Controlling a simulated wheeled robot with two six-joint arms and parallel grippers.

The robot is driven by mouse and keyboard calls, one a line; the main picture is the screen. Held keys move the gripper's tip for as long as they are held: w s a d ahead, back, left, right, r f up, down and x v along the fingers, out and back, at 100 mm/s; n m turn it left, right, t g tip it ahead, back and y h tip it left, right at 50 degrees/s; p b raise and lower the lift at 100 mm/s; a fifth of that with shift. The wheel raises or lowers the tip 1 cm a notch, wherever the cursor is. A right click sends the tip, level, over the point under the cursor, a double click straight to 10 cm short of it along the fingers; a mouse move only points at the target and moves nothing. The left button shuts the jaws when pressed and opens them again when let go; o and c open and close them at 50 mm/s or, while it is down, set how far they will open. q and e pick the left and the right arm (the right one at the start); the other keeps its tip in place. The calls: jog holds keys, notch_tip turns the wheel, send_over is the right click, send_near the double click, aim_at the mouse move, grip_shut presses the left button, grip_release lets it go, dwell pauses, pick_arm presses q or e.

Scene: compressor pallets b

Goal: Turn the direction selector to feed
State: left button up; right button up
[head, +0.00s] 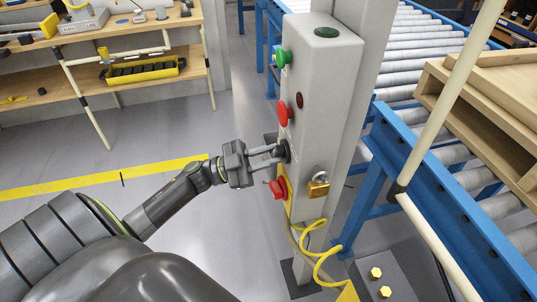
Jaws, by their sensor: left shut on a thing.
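A grey control box (322,105) is mounted on a post in the middle of the head view. On its left face are a green button (282,58), a red button (284,113), the dark direction selector (285,151) and a red knob (276,188) low down. My left gripper (278,155) reaches in from the left and is shut on the selector. Its fingers cover much of the selector, so its pointing direction and any label are hidden. My right gripper is not in view.
A brass padlock (318,187) hangs on the box, with a yellow coiled cable (318,250) below. A blue roller conveyor (440,200) with a wooden pallet (480,100) stands at right. A wooden workbench (130,40) is at back left. The floor between is clear.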

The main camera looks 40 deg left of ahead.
pick_arm(q)
jog(key=shift+a+f+m+g+b, duration=0.1)
jog(key=shift+m+g+b, duration=0.45)
jog(key=shift+m, duration=0.45)
grip_shut()
jog(key=m+g, duration=0.1)
jog(key=m, duration=0.2)
jog(key=shift+w+h, duration=0.1)
jog(key=shift+h, duration=0.2)
jog(key=shift+r, duration=0.2)
jog(key=o, duration=0.9)
grip_release()
